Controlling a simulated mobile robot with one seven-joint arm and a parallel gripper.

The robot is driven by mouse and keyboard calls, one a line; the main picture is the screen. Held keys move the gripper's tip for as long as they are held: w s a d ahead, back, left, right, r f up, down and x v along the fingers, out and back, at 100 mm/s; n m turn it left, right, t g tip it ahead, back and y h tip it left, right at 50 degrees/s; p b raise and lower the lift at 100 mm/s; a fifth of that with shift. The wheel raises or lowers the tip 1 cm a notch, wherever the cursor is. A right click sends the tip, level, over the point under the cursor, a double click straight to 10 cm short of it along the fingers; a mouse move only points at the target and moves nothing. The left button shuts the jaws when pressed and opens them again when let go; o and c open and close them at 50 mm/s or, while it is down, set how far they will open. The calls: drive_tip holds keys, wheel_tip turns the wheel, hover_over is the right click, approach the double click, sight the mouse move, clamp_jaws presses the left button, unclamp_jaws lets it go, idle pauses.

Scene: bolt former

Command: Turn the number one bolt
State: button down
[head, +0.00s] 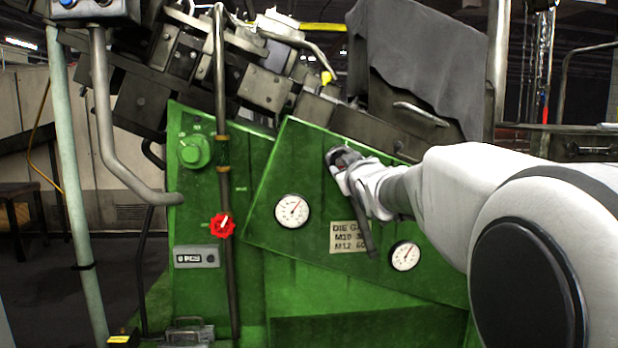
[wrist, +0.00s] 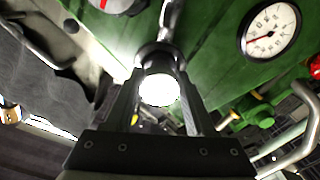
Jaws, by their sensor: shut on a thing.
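My gripper (head: 340,160) is at the upper part of the sloping green panel (head: 300,160), above the label plate (head: 345,238). In the wrist view its fingers (wrist: 160,100) are closed around the round, brightly lit head (wrist: 158,88) of a metal lever or tool. A dark collar surrounds this head. Its bar (head: 366,230) slants down past the label in the head view and runs to the top of the wrist view. Whether it is fixed to the panel or seated on a bolt is hidden. I cannot make out a bolt marked number one.
A white gauge (head: 292,210) is left of my gripper and another gauge (head: 404,256) is below right. A red knob (head: 222,226) and a vertical pipe (head: 228,280) stand further left. Dark machinery (head: 264,88) and a grey cloth (head: 425,60) are above.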

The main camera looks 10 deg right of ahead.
drive_tip(key=shift+n+b, duration=0.75)
drive_tip(key=shift+n, duration=0.45)
drive_tip(key=shift+c, duration=1.2)
unclamp_jaws()
drive_tip(key=shift+s, duration=0.1)
drive_tip(key=s+a, duration=0.2)
drive_tip(key=s, duration=1.5)
drive_tip(key=shift+b, duration=0.3)
